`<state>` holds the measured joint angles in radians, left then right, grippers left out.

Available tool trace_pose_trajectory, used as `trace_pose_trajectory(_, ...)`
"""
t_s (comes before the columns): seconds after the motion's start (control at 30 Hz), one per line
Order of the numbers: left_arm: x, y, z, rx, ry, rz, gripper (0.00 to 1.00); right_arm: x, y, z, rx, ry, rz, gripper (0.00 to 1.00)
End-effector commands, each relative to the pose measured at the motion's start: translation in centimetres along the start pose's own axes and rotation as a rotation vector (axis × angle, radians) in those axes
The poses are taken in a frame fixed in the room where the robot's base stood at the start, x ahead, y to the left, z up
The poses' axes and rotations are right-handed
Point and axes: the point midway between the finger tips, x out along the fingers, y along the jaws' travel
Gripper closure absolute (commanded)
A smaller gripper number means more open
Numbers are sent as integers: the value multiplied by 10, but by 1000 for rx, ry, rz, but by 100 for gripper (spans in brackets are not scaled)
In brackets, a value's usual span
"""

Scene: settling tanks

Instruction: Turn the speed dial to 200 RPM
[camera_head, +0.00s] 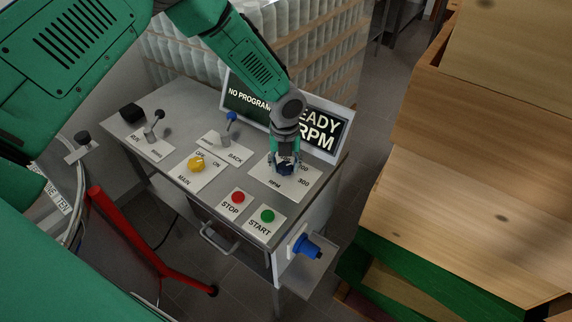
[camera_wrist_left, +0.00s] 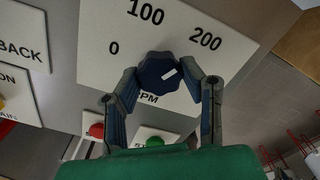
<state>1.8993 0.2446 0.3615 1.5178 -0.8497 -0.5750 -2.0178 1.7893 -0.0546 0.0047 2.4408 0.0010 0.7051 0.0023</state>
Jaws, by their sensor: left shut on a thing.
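The speed dial is a dark blue faceted knob (camera_wrist_left: 158,72) on a white RPM plate (camera_wrist_left: 100,40), with 0, 100 and 200 printed around it. A short white mark on the knob points up and right, roughly to the 200 side; I cannot tell the exact reading. My left gripper (camera_wrist_left: 163,74) is shut on the knob, one finger on each side. In the head view, my left gripper (camera_head: 286,162) reaches down over the dial and hides much of it. The display screen (camera_head: 318,130) is partly covered by my arm; "EADY" and "RPM" show. My right gripper is not in view.
The grey console (camera_head: 222,180) also carries a yellow main knob (camera_head: 196,163), a red stop button (camera_head: 238,197), a green start button (camera_head: 267,215) and two levers. A blue side knob (camera_head: 308,246) sticks out at the front right. Wooden crates (camera_head: 470,180) stand at the right.

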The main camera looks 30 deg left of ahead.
Motion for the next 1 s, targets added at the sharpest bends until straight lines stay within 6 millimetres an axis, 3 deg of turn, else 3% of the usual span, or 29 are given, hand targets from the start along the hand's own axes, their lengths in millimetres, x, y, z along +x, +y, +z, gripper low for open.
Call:
trace_pose_trajectory(0.03,-4,-1,7,3,-15,-7,93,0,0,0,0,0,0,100)
trace_pose_trajectory(0.47,-4,-2,7,11,-16,-8,93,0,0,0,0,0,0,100)
trace_pose_trajectory(0.5,-4,-2,7,10,-16,-8,54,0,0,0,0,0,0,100)
trace_pose_trajectory(0.53,-4,-2,6,10,-15,-7,44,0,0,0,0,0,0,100)
trace_pose_trajectory(0.87,-4,-1,2,11,-8,-4,44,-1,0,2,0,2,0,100)
trace_pose_trajectory(1.0,-16,-2,3,11,-9,-6,44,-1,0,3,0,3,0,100)
